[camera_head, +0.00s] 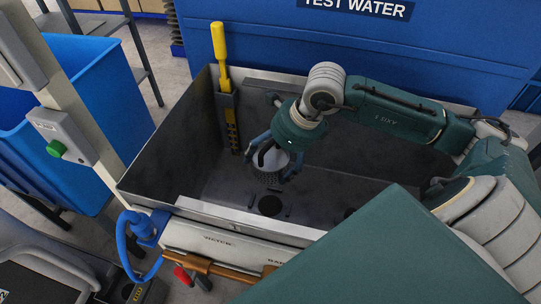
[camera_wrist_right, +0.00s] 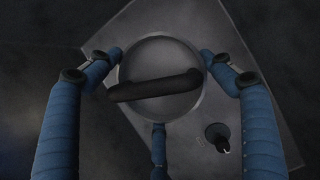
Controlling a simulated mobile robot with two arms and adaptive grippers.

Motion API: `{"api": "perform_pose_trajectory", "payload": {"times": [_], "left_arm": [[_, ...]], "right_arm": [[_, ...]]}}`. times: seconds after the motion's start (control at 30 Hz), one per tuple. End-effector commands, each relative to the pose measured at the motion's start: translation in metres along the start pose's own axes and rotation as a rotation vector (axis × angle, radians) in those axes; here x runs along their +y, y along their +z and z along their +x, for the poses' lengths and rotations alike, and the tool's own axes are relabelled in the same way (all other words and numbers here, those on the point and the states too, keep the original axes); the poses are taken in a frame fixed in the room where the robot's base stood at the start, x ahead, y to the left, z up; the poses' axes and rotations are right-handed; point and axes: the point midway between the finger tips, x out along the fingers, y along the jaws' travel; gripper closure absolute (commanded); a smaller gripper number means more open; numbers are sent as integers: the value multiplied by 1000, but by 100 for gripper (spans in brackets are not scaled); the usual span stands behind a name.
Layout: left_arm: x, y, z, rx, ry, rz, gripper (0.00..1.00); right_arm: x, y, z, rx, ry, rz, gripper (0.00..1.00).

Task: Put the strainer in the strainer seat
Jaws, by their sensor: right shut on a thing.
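The strainer (camera_head: 267,179), a round metal cup with a perforated lower part, is held above the floor of the grey metal basin. My right gripper (camera_head: 273,166) has its blue fingers around it. In the right wrist view the strainer (camera_wrist_right: 160,60) shows from above, with a black bar handle (camera_wrist_right: 155,88) across it and gripper fingers around its rim. A dark round opening (camera_head: 270,206), likely the strainer seat, lies in the basin floor just in front of and below the strainer; they are apart. My left gripper is not in view.
The basin's front rim (camera_head: 250,220) and side walls surround the strainer. A yellow-handled tool (camera_head: 220,45) stands in a holder at the back left. Another dark opening (camera_head: 350,212) is farther right. A blue tank (camera_head: 400,50) stands behind, and a blue bin (camera_head: 85,90) left.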

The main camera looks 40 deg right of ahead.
Motion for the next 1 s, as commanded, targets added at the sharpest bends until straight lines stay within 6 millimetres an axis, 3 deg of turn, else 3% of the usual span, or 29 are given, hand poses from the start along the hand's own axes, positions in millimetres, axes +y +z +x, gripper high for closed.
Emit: {"api": "perform_pose_trajectory", "payload": {"times": [0.5, 1.0], "left_arm": [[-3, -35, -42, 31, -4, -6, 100], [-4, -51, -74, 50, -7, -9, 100]], "right_arm": [[0, -49, 120, 2, 3, 6, 53], [0, -72, 176, 2, 2, 4, 53]]}}
